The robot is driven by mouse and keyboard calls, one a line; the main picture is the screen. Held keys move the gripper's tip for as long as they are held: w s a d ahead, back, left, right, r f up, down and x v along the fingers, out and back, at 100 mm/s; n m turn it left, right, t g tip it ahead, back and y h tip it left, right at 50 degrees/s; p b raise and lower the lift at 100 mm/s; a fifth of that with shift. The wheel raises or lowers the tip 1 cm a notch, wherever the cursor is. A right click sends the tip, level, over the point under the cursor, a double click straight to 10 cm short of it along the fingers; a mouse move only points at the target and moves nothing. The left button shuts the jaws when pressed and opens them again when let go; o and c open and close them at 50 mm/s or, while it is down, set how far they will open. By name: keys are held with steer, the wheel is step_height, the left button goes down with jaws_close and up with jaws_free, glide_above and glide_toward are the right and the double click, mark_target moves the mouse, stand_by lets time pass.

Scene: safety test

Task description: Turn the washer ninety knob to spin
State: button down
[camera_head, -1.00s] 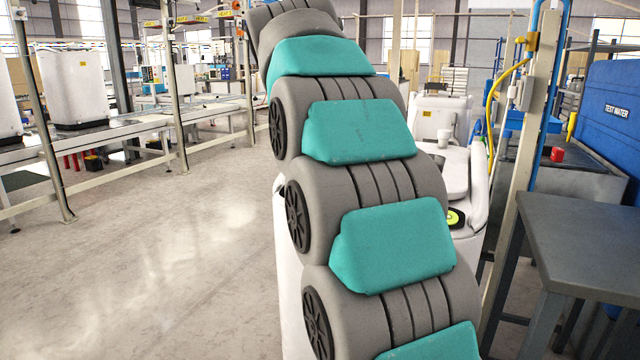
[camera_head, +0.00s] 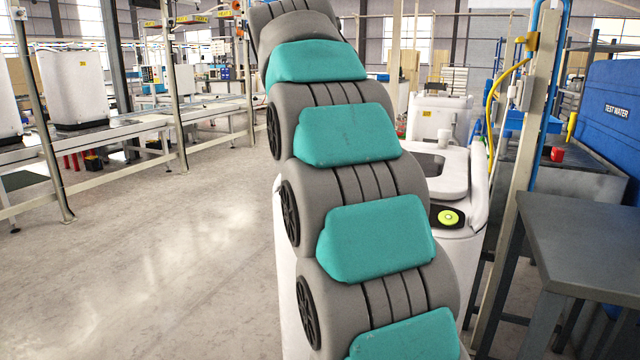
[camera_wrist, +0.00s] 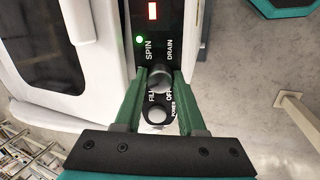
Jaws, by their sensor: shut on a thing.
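The washer's dark control panel (camera_wrist: 172,54) shows in the wrist view, beside a white door frame with a dark window. A grey knob (camera_wrist: 157,82) sits between the labels SPIN at upper left, DRAIN at upper right, FILL at lower left and OFF at lower right. My gripper (camera_wrist: 161,76) has green fingers shut on this knob, one on each side. I cannot tell which label the knob points to. A second round knob (camera_wrist: 156,115) lies between the fingers, nearer my palm. My arm fills the middle of the head view, and the knob is not visible there.
A green light (camera_wrist: 140,40) and a red display (camera_wrist: 153,10) are lit on the panel. In the head view, a grey table (camera_head: 585,235) and a blue TEST WATER unit (camera_head: 612,115) stand at right. Open floor (camera_head: 150,270) lies at left, before a conveyor line (camera_head: 110,130).

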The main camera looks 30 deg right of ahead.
steer(key=shift+m, duration=1.9)
steer(key=c, duration=0.5)
jaws_free()
steer(key=shift+s, duration=0.1)
